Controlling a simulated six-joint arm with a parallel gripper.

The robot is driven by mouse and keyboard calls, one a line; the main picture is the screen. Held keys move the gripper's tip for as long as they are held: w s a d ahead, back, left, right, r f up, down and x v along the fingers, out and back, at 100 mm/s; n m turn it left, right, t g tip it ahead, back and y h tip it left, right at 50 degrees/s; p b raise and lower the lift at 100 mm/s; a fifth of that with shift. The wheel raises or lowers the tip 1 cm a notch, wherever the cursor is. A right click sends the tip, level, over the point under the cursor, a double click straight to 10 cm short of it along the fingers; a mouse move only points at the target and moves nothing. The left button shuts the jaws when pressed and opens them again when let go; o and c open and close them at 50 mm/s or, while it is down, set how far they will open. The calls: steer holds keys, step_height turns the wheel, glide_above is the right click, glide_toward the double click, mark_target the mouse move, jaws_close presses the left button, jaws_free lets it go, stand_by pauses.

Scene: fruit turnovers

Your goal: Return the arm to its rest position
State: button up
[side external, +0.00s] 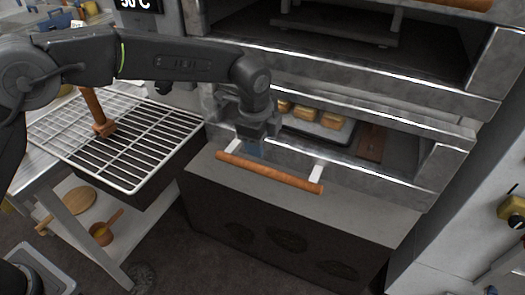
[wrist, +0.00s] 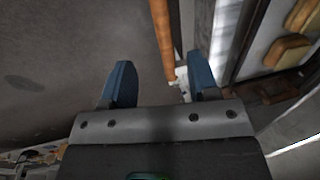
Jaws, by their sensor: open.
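My gripper (side external: 256,148) is in front of the lower oven chamber, close to the wooden handle bar (side external: 268,173) of the oven door. In the wrist view its two blue fingers (wrist: 160,80) are apart with nothing held between them. The handle (wrist: 162,38) shows past the fingertips, in line with the gap; I cannot tell whether a finger touches it. My arm reaches in from the left across the wire rack. Several golden turnovers (side external: 307,114) sit on a pale tray (side external: 343,134) inside the lower chamber, and they also show in the wrist view (wrist: 287,52).
A wire rack (side external: 125,172) lies on the work table at left, with a wooden-handled tool (side external: 98,115) on it. The oven's upper chamber (side external: 345,45) is open and above my gripper. A shelf below the table holds a round board (side external: 74,204) and a small pan (side external: 102,233).

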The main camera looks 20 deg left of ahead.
steer(key=shift+s+r, duration=0.15)
steer(key=shift+r, duration=0.5)
steer(key=s+a+r+n+t, duration=0.2)
steer(key=s+a+r+n, duration=0.6)
steer(key=s+a+r, duration=0.45)
steer(key=s+a+n, duration=0.4)
steer(key=s+n, duration=0.1)
steer(key=s, duration=0.3)
steer(key=s+a+f+n+t, duration=0.1)
steer(key=s+a+n, duration=0.4)
steer(key=s, duration=0.4)
steer(key=shift+s+f, duration=0.2)
steer(key=shift+s, duration=0.1)
